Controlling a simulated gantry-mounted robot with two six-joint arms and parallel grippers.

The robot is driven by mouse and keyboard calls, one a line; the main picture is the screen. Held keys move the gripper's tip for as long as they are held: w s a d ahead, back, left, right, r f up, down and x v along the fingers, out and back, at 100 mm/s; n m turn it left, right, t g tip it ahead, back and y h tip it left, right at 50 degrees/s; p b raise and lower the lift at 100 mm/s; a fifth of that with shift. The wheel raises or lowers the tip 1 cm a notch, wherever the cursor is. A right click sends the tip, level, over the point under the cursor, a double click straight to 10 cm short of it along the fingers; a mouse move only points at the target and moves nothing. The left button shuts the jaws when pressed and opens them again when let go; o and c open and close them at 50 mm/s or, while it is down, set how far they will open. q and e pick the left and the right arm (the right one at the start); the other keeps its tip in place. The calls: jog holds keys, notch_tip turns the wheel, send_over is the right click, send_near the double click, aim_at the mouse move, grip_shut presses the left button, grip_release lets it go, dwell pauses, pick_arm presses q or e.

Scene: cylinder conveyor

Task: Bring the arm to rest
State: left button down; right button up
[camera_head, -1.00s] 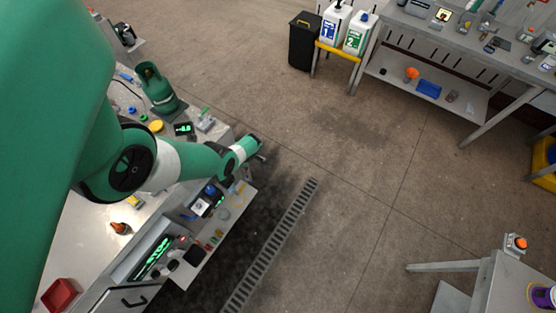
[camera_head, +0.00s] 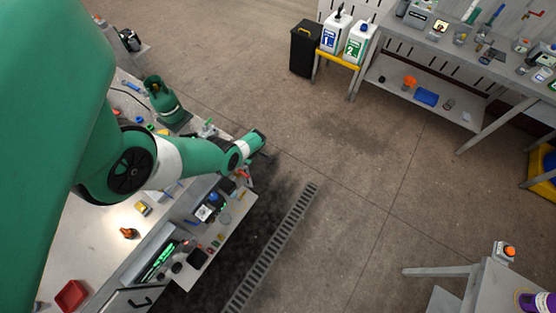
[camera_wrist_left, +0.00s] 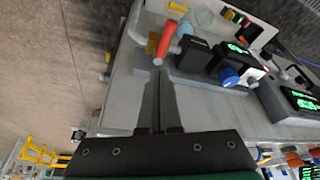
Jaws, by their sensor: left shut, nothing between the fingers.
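My left arm comes in from the left in the head view and ends in my left gripper (camera_head: 265,151) over the edge of the workbench (camera_head: 92,250). The gripper's tip is small and partly hidden there. In the left wrist view the two dark fingers of the left gripper (camera_wrist_left: 158,74) lie together, shut and empty. Contact with these cannot be told. My right gripper is not in view.
An orange cone-like object (camera_head: 130,233) and a red tray (camera_head: 70,295) are nearer. Open floor (camera_head: 350,170) with a drain grate (camera_head: 275,245) lies to the right. Another bench (camera_head: 440,100) stands beyond it.

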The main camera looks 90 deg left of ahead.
pick_arm(q)
jog(key=shift+w+a+r+p, duration=0.1)
jog(key=shift+a+r+p, duration=0.1)
jog(key=shift+r, duration=0.4)
jog(key=shift+w+a+r+p, duration=0.1)
jog(key=shift+r+p, duration=0.1)
jog(key=shift+r, duration=0.35)
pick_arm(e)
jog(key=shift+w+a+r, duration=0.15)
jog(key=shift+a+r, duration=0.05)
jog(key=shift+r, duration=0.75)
